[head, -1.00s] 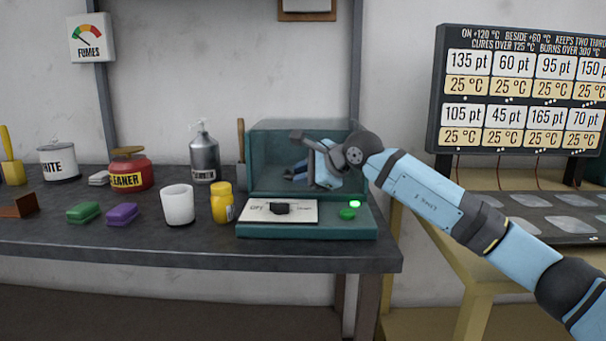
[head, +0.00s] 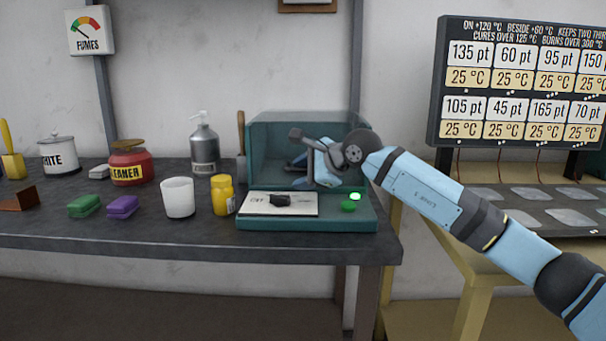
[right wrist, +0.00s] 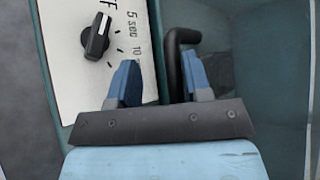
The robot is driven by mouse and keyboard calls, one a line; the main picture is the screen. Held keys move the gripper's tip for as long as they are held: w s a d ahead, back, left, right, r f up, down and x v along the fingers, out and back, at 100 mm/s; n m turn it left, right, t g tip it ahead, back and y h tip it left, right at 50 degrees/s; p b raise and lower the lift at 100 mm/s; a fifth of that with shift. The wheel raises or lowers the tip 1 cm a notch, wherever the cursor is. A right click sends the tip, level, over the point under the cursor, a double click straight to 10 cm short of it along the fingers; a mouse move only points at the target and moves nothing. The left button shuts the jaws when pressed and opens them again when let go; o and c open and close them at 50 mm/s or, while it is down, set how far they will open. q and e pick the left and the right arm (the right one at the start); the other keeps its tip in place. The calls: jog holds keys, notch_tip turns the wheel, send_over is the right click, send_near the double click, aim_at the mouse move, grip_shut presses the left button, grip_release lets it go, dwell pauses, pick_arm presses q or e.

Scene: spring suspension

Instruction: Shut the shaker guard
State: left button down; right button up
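The shaker (head: 305,223) is a teal box at the right end of the bench. Its front panel has a dark dial (head: 281,201) and a lit green lamp (head: 355,196). The see-through teal guard (head: 268,125) rises behind the panel; I cannot tell exactly how far open it stands. My right gripper (head: 296,161) is at the guard, with its arm coming from the right. In the right wrist view its blue fingers (right wrist: 160,82) are apart, with a dark bent handle (right wrist: 175,62) between them, nearer the right finger. My left gripper is not in view.
Left of the shaker stand a yellow jar (head: 222,195), a white cup (head: 178,198), a metal pump bottle (head: 204,148) and a red cleaner can (head: 131,166). Green (head: 85,206) and purple (head: 122,207) blocks lie further left. A sign board (head: 520,85) stands at right.

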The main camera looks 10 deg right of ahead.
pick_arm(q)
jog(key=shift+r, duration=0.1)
pick_arm(e)
jog(key=shift+d, duration=0.1)
jog(key=shift+s+d+r, duration=0.15)
jog(key=shift+d+r, duration=0.05)
jog(key=shift+r, duration=0.05)
pick_arm(q)
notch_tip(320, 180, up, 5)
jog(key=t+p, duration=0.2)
jog(key=p, duration=0.1)
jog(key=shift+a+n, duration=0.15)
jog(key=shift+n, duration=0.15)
pick_arm(e)
jog(key=v, duration=1.3)
jog(key=shift+a, duration=0.1)
